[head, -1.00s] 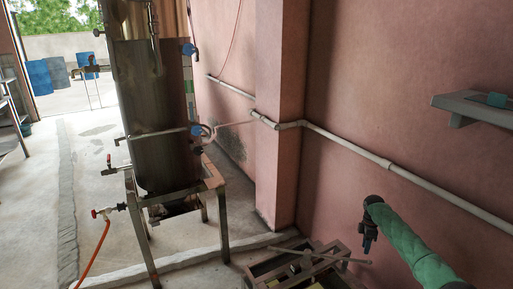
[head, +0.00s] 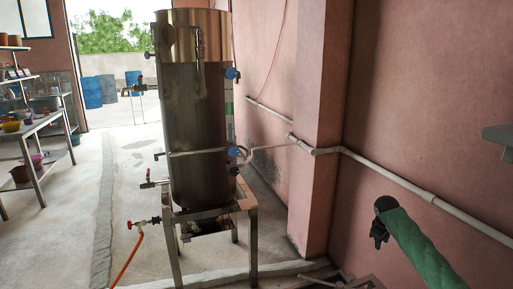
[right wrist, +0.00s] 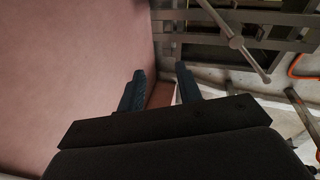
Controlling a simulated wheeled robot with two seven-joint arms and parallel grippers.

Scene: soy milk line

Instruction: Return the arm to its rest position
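My right arm (head: 415,243) has a green sleeve and reaches in from the lower right corner of the head view. Its dark right gripper (head: 377,241) hangs pointing down in front of the pink wall. In the right wrist view, the two dark fingers of the right gripper (right wrist: 161,87) stand apart with nothing between them, so it is open. My left arm and left gripper are not in view.
A tall metal tank (head: 197,130) on a steel stand (head: 254,230) is left of my right arm. A pipe (head: 385,173) runs along the pink wall (head: 420,90). A metal frame (right wrist: 220,28) shows below the gripper. Shelves (head: 38,130) stand far left, with open floor between.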

